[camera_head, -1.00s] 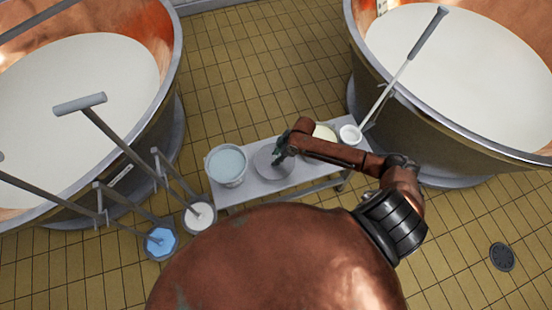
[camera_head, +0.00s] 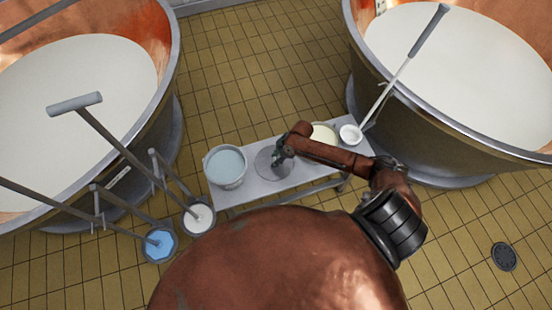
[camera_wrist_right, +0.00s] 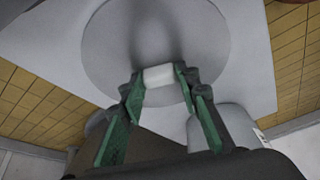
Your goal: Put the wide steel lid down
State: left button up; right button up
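The wide steel lid (camera_head: 268,165) is a round grey disc with a pale knob. It is at the grey bench top, level, between a bucket and a cream-coloured vessel; whether it touches the bench or hovers just above, I cannot tell. In the right wrist view the lid (camera_wrist_right: 155,30) lies ahead, its white knob (camera_wrist_right: 158,75) between the green-padded fingers. My right gripper (camera_head: 279,156) is over the lid and looks shut on the knob. My left gripper is not in view.
The bench (camera_head: 237,194) also holds a bucket of pale blue liquid (camera_head: 226,165), a vessel with cream-coloured contents (camera_head: 323,134) and a white ladle (camera_head: 350,134). Copper vats stand left (camera_head: 165,85) and right (camera_head: 440,120). Two floor buckets with long tools (camera_head: 159,245) (camera_head: 198,217) stand left.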

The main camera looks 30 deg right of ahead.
jog(key=o, duration=0.4)
jog(key=shift+r, duration=0.15)
jog(key=p+v, duration=0.2)
jog(key=v, duration=1)
jog(key=shift+a, duration=0.15)
